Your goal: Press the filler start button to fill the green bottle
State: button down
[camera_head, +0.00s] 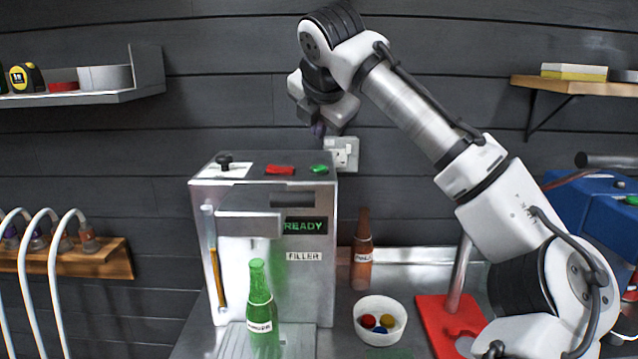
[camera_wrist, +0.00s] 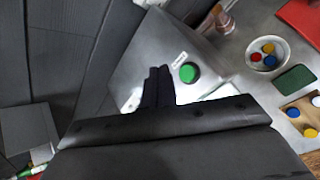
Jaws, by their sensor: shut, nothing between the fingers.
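The filler (camera_head: 262,245) is a grey metal box with a dark top, a FILLER label and a display reading READY. Its green button (camera_head: 319,169) sits at the right of the top, beside a red button (camera_head: 280,170). The green bottle (camera_head: 261,310) stands upright under the filler's front. My gripper (camera_head: 318,130) is shut and empty, above the back right of the filler and apart from the green button. In the wrist view the shut fingertips (camera_wrist: 159,72) lie just left of the green button (camera_wrist: 188,73). The red button is not visible there.
A brown bottle (camera_head: 362,250) and a white bowl (camera_head: 368,306) of coloured caps stand right of the filler. A red stand (camera_head: 440,315) is farther right. A wall socket (camera_head: 343,154) is behind my gripper. Shelves (camera_head: 140,90) hang left and right.

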aim_at(319, 169)
notch_tip(319, 169, down, 2)
jog(key=shift+f+b, duration=0.1)
jog(key=shift+b, duration=0.45)
jog(key=shift+f, duration=0.9)
jog(key=shift+f, duration=0.1)
dwell(0.7)
jog(key=shift+f, duration=0.35)
jog(key=shift+f, duration=0.35)
dwell(0.8)
jog(key=shift+r, duration=0.1)
jog(key=shift+r+p, duration=0.7)
jog(key=shift+p, duration=0.15)
